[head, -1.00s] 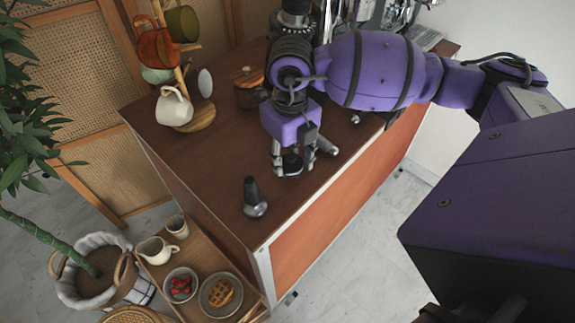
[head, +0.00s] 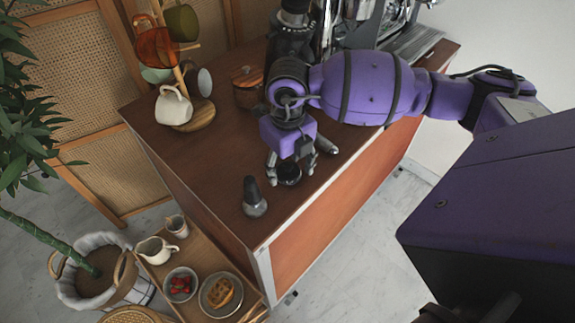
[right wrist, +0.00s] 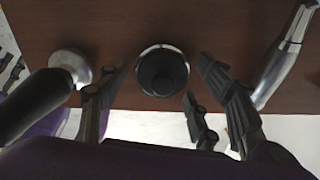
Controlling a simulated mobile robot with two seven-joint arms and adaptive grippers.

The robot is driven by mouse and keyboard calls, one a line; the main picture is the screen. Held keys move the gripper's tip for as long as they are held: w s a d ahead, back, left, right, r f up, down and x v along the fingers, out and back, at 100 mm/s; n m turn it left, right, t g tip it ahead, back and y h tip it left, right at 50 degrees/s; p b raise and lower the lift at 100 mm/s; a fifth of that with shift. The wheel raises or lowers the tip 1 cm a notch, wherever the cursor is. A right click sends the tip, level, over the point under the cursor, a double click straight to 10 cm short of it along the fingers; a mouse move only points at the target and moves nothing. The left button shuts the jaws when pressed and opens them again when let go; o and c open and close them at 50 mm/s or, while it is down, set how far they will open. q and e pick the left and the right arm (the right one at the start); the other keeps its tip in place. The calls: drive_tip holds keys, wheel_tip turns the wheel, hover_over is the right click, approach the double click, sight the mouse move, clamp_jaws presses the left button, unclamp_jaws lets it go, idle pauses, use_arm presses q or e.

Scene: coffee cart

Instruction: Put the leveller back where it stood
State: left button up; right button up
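The leveller, a small round dark piece with a silver rim, stands on the brown cart top near its front edge. It shows in the head view (head: 289,177) and from above in the right wrist view (right wrist: 163,73). My right gripper (head: 291,172) is over it, pointing down. In the right wrist view its fingers (right wrist: 160,92) are spread on both sides of the leveller, with visible gaps. The gripper is open and does not hold it. In the head view the fingers partly cover the leveller. My left gripper is not in view.
A dark-handled tamper (head: 254,197) stands left of the leveller, close to one finger. A silver tool (right wrist: 287,58) lies on the right. Behind are a wooden-lidded pot (head: 247,88), a grinder (head: 293,25) and a mug tree (head: 197,112). The cart top's left middle is clear.

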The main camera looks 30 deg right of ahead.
sight(287, 166)
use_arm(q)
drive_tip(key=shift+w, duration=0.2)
use_arm(e)
drive_tip(key=shift+r, duration=0.2)
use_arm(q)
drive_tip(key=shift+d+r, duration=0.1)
use_arm(e)
wheel_tip(287, 166, up, 12)
idle(0.5)
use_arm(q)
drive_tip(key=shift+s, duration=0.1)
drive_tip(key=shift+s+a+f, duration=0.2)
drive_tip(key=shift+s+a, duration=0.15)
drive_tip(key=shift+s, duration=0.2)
